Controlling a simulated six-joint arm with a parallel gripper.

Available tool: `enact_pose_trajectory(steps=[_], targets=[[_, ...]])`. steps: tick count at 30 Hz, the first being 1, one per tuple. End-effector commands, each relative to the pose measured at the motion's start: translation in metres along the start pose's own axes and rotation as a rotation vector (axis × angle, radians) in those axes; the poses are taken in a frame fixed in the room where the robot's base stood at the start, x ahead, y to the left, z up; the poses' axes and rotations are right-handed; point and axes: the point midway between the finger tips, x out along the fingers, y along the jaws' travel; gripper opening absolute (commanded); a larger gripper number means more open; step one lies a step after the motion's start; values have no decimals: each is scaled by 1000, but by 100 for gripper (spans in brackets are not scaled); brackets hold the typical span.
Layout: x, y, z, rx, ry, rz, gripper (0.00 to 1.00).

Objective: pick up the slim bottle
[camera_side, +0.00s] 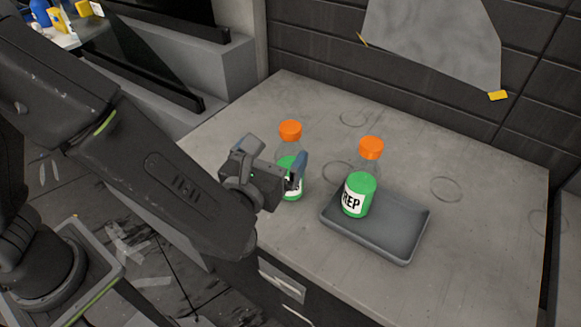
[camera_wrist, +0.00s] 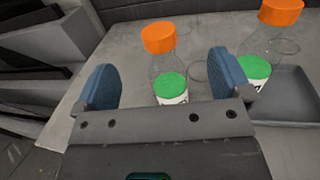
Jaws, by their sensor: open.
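Two clear bottles with orange caps, green liquid or labels and white bands stand upright. The slimmer one (camera_side: 290,132) stands on the bare worktop, partly hidden behind my gripper (camera_side: 272,165) in the side view. The wider one (camera_side: 360,193) stands in the left part of a dark tray (camera_side: 400,254). In the wrist view the slim bottle (camera_wrist: 168,65) is between and beyond the blue fingertips of my gripper (camera_wrist: 166,80). The fingers are apart, and I cannot tell whether either touches it. The wider bottle (camera_wrist: 258,65) is right of the right finger.
The grey worktop (camera_side: 487,222) is clear to the right of the tray and behind the bottles, with faint ring marks. A dark panelled wall (camera_side: 320,50) rises behind it. A grey sheet (camera_side: 432,40) hangs there with yellow tabs.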

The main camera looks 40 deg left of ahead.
Motion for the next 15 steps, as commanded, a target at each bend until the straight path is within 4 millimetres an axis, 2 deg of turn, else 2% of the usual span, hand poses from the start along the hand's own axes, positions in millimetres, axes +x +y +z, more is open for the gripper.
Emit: enact_pose_trajectory(steps=[1,6,10,15], targets=[[0,0,-22,12,5,1,97],[0,0,-66,4,1,1,97],[1,0,-81,-1,1,2,97],[14,0,-83,-5,0,4,97]])
